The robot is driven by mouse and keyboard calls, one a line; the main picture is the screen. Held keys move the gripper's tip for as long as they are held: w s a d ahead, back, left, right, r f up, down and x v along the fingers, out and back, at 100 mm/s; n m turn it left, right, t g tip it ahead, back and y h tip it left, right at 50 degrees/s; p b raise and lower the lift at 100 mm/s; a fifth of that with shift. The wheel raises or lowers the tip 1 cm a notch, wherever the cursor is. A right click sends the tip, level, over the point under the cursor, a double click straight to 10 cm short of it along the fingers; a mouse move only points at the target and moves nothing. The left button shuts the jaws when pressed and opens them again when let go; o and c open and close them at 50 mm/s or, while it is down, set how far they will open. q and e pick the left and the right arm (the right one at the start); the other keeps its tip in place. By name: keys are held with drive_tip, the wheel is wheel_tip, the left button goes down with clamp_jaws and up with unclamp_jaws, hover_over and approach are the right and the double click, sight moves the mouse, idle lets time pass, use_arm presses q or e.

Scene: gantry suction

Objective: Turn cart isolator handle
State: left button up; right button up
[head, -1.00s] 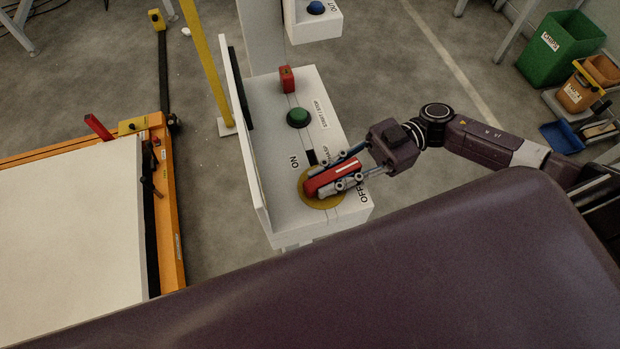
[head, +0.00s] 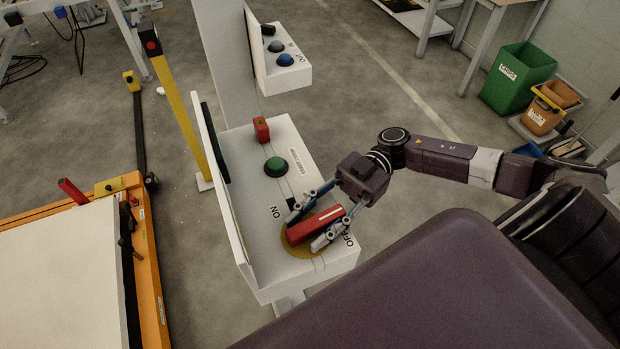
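The isolator handle (head: 315,225) is a red bar with a white line, on a round yellow plate (head: 292,244) on top of the white control box. The ON label is on the left of the plate and the OFF label on its right. The bar lies slantwise, its raised end toward my gripper. My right gripper (head: 307,228) is open around the handle, one finger on each side. A gap shows between the upper finger and the bar; contact at the lower finger is unclear. My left gripper is not in view.
The white control box (head: 250,155) also carries a green button (head: 276,167) and a red block (head: 261,130). A yellow post (head: 178,108) and an orange-framed table (head: 148,270) are at the left.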

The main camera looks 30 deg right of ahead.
drive_tip(key=shift+w, duration=0.1)
drive_tip(key=shift+d, duration=0.3)
drive_tip(key=v, duration=1.1)
drive_tip(key=shift+d, duration=0.2)
drive_tip(key=shift+w, duration=0.1)
